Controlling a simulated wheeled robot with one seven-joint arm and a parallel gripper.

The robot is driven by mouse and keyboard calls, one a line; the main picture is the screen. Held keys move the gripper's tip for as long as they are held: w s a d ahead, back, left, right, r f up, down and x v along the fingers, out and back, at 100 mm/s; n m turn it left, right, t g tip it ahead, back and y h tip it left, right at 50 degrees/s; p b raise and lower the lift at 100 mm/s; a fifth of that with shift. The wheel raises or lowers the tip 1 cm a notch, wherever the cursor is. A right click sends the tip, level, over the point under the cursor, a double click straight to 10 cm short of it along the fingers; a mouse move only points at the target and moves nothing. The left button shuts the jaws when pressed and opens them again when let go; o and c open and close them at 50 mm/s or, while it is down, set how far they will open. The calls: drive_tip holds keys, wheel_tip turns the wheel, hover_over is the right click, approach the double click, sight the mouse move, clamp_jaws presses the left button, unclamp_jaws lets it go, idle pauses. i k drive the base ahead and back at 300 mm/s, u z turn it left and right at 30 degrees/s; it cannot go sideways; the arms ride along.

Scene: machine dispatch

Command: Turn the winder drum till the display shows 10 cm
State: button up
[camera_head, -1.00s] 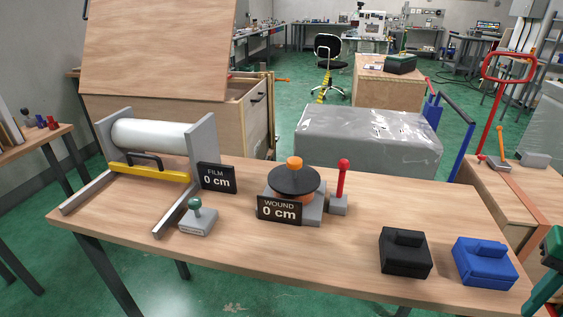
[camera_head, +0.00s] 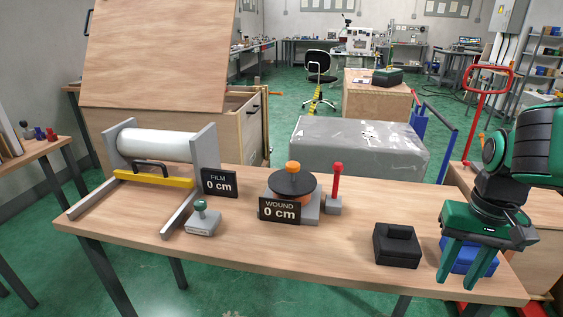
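The winder drum (camera_head: 291,184) stands on a grey base in the middle of the table, with a black disc and an orange knob (camera_head: 293,167) on top. The display (camera_head: 279,210) in front of it reads WOUND 0 cm. A red-handled lever (camera_head: 336,183) stands upright just right of the drum. My gripper (camera_head: 461,281) hangs at the table's right end, fingers pointing down and spread apart, with nothing visible between them but the blue block behind. It is well to the right of the drum and partly hides the blue block (camera_head: 457,260).
A film roll stand (camera_head: 204,150) with a yellow bar is at the table's left, beside a display (camera_head: 220,183) reading FILM 0 cm. A green-knobbed block (camera_head: 203,220) sits before it. A black block (camera_head: 397,246) lies left of my gripper. The table between drum and black block is clear.

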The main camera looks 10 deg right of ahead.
sight(291, 182)
drive_tip(key=z, duration=0.05)
drive_tip(key=k, duration=1.3)
drive_tip(key=z, duration=0.55)
drive_tip(key=i, duration=1.55)
